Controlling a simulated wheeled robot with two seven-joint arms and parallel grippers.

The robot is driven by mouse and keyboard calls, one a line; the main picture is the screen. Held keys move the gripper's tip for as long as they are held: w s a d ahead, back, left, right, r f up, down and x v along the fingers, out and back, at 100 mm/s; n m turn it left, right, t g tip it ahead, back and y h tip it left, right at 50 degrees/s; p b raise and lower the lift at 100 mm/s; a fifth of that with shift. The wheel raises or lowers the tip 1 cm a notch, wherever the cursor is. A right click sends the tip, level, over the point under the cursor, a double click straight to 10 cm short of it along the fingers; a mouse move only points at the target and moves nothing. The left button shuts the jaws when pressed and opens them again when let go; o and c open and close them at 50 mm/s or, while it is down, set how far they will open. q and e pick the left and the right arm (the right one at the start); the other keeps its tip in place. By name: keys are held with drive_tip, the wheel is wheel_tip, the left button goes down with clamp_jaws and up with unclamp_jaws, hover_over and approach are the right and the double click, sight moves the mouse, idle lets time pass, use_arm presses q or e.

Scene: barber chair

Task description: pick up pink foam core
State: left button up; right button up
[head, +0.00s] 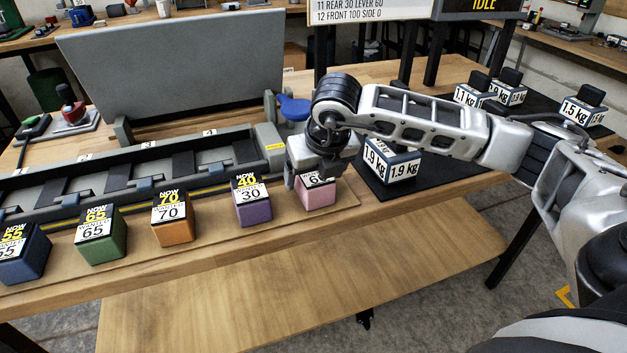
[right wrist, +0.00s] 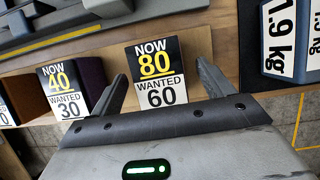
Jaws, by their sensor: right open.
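The pink foam core (head: 318,193) is a small block at the right end of a row of coloured blocks on the bench's front strip. My right gripper (head: 311,181) is over it and hides much of its top in the head view. In the right wrist view the foam core's label (right wrist: 158,75) reads NOW 80, WANTED 60. The open fingers of my right gripper (right wrist: 161,72) stand toward its left and right sides there. Whether they touch it cannot be told. My left gripper is not in view.
A purple block (head: 253,206) stands just left of the pink one, then an orange block (head: 172,219) and others. Labelled 1.9 kg weights (head: 403,167) sit on a black mat to the right. A grey slotted rail (head: 120,172) runs behind the blocks.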

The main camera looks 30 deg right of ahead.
drive_tip(key=shift+x, duration=0.9)
drive_tip(key=shift+a, duration=0.1)
drive_tip(key=c, duration=1.1)
drive_tip(key=shift+r, duration=0.15)
